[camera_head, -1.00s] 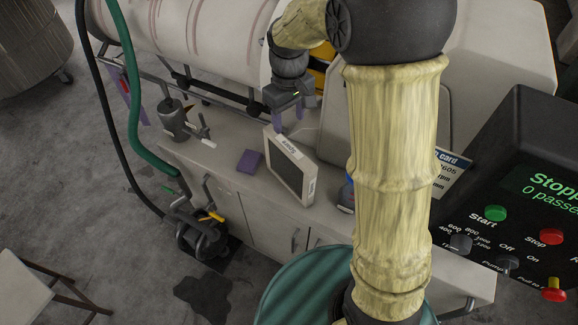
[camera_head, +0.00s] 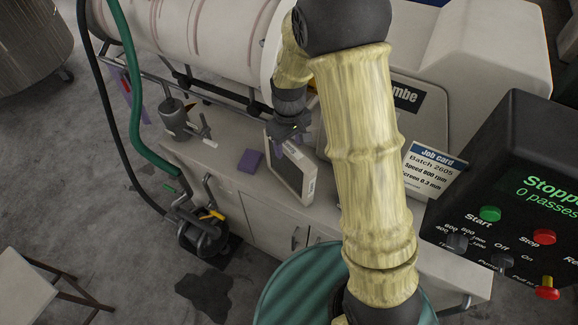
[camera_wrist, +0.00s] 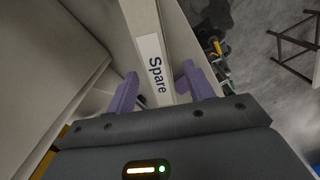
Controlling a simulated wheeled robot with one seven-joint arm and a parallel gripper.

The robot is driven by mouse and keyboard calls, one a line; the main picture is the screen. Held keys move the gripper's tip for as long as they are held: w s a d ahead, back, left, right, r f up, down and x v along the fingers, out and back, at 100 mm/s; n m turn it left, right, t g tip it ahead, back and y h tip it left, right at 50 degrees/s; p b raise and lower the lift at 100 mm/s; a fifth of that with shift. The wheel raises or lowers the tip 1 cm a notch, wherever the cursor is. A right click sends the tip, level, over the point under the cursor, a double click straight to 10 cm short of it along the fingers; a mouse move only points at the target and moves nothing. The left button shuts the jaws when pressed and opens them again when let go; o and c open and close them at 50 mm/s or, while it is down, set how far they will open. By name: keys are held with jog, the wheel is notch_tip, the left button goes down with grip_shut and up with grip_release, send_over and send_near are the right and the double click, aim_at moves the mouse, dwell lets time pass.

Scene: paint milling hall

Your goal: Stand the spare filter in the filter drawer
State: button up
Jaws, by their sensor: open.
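The spare filter (camera_head: 290,172) is a flat panel with a pale frame and grey face, standing upright on the cabinet top. Its edge with the "Spare" label (camera_wrist: 155,68) shows in the wrist view. My gripper (camera_head: 288,148) is at the filter's top edge, pointing down. Its purple fingers are open, one on either side of the labelled edge in the wrist view (camera_wrist: 160,88), with gaps visible. The head view does not show whether they touch it. I cannot identify the filter drawer among the cabinet fronts (camera_head: 268,222).
A purple block (camera_head: 250,161) lies left of the filter. A grey pot (camera_head: 175,118) stands at the cabinet's left end. The white mill body (camera_head: 480,50) rises behind. A job card (camera_head: 435,165) and control panel (camera_head: 510,200) are at right. A green hose (camera_head: 135,100) hangs at left.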

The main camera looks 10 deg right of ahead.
aim_at(289, 167)
jog(key=shift+w+f+p, duration=0.15)
jog(key=shift+f+p, duration=0.25)
jog(key=shift+f, duration=0.9)
jog(key=shift+w+f+p, duration=0.1)
jog(key=shift+f+p, duration=0.3)
jog(key=shift+f, duration=0.85)
grip_shut()
